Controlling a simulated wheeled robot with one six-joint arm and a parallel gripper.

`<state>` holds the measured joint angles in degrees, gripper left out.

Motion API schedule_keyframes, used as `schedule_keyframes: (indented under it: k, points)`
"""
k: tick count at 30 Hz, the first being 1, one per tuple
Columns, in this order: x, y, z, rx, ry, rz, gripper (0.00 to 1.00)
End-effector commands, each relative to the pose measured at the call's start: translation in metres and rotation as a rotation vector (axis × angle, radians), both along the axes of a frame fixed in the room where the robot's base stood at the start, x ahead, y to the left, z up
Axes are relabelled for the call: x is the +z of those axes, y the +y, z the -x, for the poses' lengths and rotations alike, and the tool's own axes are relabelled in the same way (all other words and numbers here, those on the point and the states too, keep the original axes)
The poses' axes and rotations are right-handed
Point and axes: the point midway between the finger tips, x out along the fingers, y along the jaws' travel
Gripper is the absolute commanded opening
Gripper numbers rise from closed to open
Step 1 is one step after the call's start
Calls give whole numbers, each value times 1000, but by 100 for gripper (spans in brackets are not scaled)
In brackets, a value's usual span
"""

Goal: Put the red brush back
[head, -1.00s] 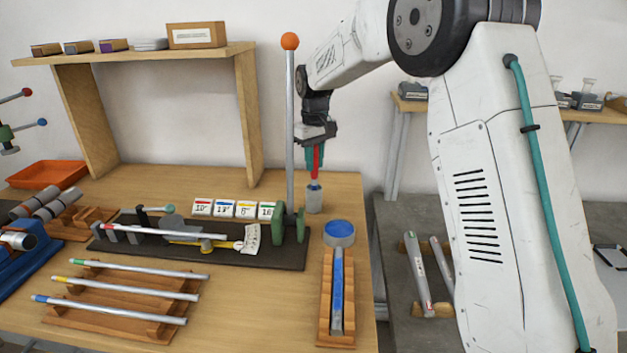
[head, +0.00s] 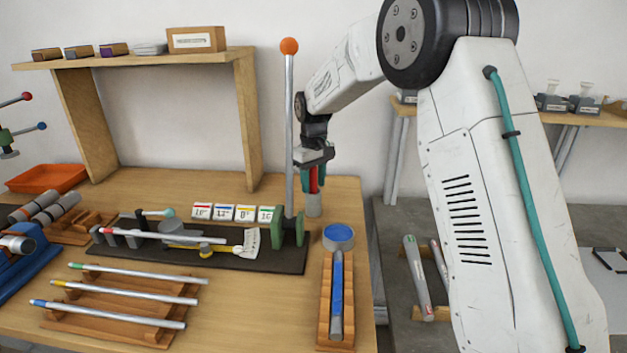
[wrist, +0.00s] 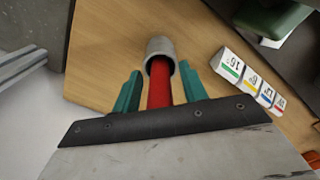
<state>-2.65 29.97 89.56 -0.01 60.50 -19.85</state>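The red brush (wrist: 160,85) stands with its lower end in the mouth of a grey cup (wrist: 160,48). In the head view the brush (head: 314,179) shows as a red strip above the cup (head: 313,205), near the table's back right corner. My gripper (wrist: 161,88) has teal fingers on both sides of the red handle. A gap shows between each finger and the handle, so it is open around the brush and not clamping it. In the head view my gripper (head: 313,186) is just above the cup. The brush's lower end is hidden inside the cup.
An upright pole with an orange ball (head: 289,46) stands close left of my gripper. Several number cards (head: 235,213) stand further left. A blue-topped round tin (head: 338,236) is in front of the cup. The table's right edge is close by.

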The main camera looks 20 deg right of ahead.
Motion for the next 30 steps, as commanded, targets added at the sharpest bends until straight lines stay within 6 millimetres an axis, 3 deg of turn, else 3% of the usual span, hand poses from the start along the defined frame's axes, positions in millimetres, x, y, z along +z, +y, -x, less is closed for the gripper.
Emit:
schedule_keyframes:
  k: [7,19,30]
  points:
    - [5,0,0,0,-2,0,43]
    - [66,0,-1,0,-2,0,43]
    - [86,-1,7,-7,-4,-1,43]
